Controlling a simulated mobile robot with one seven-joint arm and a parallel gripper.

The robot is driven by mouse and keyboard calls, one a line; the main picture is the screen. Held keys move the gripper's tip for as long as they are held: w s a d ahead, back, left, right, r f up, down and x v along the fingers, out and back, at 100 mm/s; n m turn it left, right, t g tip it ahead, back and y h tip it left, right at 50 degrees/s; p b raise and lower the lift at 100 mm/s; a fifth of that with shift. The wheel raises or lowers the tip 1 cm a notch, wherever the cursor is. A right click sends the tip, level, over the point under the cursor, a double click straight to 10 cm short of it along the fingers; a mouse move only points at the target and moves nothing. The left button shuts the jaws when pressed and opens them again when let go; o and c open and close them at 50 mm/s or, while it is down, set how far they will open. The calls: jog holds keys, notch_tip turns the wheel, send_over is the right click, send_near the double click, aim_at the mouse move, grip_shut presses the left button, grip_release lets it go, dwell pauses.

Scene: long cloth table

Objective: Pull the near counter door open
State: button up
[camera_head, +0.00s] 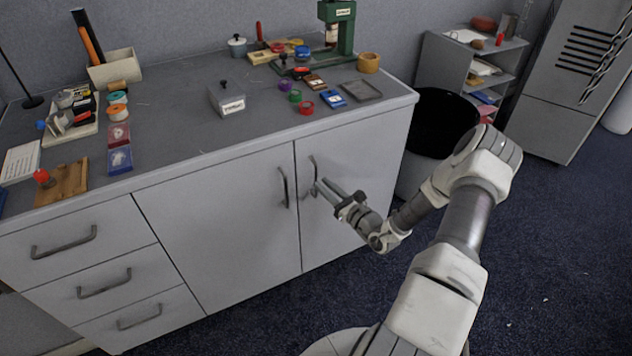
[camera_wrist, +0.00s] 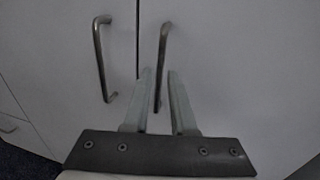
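The counter has two closed grey doors side by side, a left door (camera_head: 225,225) and a right door (camera_head: 350,160). Each has a vertical metal bar handle by the seam. The left door's handle (camera_head: 284,187) shows at left in the wrist view (camera_wrist: 101,60). My gripper (camera_head: 321,188) is at the right door's handle (camera_head: 313,170). In the wrist view its two fingers (camera_wrist: 159,73) are open, and the right handle (camera_wrist: 163,45) runs down into the gap between them. I cannot tell whether either finger touches it.
Drawers (camera_head: 105,280) with bar handles are left of the doors. The countertop (camera_head: 190,135) holds a grey box, tape rolls and a green press. A black bin (camera_head: 440,125) and a shelf (camera_head: 440,62) stand to the right. Blue carpet (camera_head: 560,260) is open in front.

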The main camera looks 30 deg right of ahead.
aim_at(316, 197)
jog(key=shift+b+x, duration=0.35)
jog(key=shift+x, duration=1.85)
jog(key=shift+c, duration=0.2)
grip_shut()
